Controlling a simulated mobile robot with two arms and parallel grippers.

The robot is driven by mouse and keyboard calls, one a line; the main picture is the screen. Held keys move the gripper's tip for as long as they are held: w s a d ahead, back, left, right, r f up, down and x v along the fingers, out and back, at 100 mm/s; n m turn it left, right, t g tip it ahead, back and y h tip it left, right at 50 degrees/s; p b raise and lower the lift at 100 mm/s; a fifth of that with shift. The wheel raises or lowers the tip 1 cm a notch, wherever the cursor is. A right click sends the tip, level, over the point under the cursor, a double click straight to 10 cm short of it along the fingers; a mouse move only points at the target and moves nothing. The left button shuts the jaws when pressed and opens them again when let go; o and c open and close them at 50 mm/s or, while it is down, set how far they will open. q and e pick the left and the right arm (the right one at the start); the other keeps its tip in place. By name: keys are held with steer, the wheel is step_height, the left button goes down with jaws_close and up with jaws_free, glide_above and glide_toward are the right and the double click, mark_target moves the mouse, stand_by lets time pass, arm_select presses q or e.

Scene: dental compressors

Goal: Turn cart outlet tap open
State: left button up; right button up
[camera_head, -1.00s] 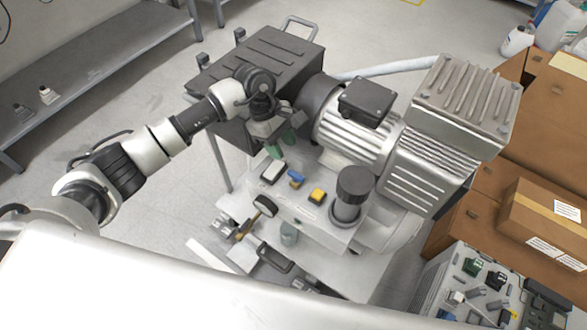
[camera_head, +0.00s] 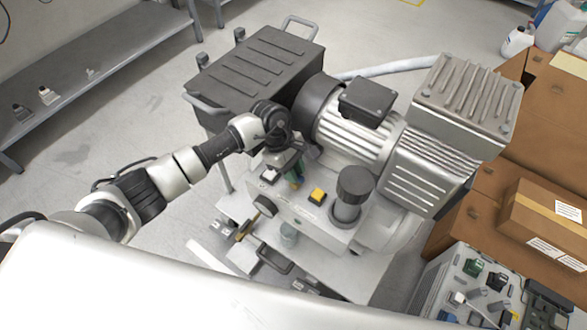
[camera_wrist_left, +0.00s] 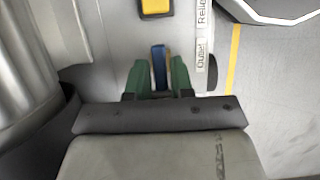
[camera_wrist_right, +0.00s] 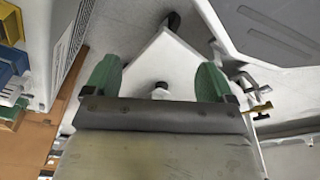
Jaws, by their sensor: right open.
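The outlet tap has a blue lever (camera_wrist_left: 160,66) beside an "Outlet" label on the cart's panel (camera_head: 300,207). In the left wrist view the lever stands between the two green fingers of my left gripper (camera_wrist_left: 160,80), which are close against both its sides. In the head view my left gripper (camera_head: 295,179) is over the panel and mostly hides the tap. In the right wrist view my right gripper (camera_wrist_right: 157,82) is open, with nothing between its fingers; it is not seen in the head view.
A yellow switch (camera_head: 317,196) and a dark cylinder (camera_head: 351,195) sit near the tap. The compressor motor (camera_head: 358,130) stands just behind the panel, with a dark box (camera_head: 255,68) to its left. Cardboard boxes (camera_head: 545,220) are at the right.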

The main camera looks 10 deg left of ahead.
arm_select(q)
jaws_close()
